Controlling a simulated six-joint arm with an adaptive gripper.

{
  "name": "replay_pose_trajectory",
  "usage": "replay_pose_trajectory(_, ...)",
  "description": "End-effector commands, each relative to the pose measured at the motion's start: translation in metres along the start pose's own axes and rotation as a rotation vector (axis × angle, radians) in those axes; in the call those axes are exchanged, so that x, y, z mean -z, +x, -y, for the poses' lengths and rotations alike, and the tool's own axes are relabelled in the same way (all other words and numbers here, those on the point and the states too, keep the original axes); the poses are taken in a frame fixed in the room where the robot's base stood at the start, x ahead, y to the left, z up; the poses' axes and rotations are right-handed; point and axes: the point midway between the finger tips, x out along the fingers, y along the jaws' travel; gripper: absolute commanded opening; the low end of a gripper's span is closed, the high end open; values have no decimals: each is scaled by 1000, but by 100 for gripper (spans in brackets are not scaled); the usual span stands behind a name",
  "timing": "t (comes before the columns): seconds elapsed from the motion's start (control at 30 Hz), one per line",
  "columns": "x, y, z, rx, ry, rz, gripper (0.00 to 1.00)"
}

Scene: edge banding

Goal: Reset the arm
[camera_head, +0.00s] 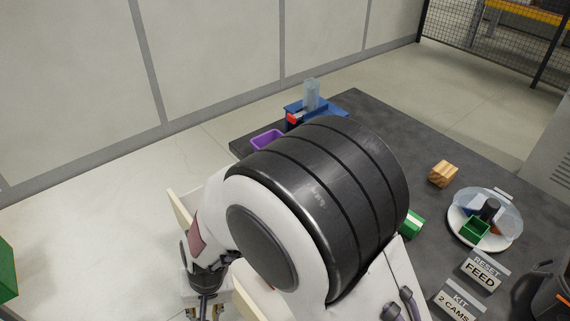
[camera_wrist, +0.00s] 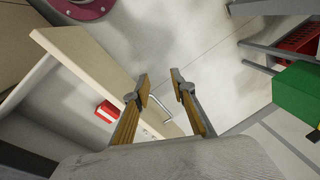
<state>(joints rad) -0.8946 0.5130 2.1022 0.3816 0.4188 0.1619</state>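My gripper (camera_wrist: 162,82) shows in the wrist view with its two fingers apart and nothing held between them. Beyond the fingers is a pale drawer (camera_wrist: 88,62) that stands open, with a curved metal handle (camera_wrist: 160,101) on its front. A red and white block (camera_wrist: 106,111) lies inside the drawer. In the head view my arm bends over the left side of the dark table (camera_head: 395,118), and my gripper (camera_head: 205,309) hangs low beside it at the bottom edge. My arm hides much of the drawer and table there.
On the table are a blue fixture (camera_head: 328,104), a purple bin (camera_head: 267,139), a wooden block (camera_head: 443,174), a green and white block (camera_head: 412,223) and a round tray (camera_head: 459,226) with parts. A green box (camera_wrist: 298,90) stands right of my gripper. Floor is open at left.

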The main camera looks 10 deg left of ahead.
Motion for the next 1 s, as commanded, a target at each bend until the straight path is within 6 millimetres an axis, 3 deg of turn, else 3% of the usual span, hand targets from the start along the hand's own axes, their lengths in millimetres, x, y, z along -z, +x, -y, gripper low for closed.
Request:
replay_pose_trajectory(0.4,-22,-87,-64,-31,-58,23,25)
replay_pose_trajectory(1.0,-73,-185,-155,-102,-59,-2,25)
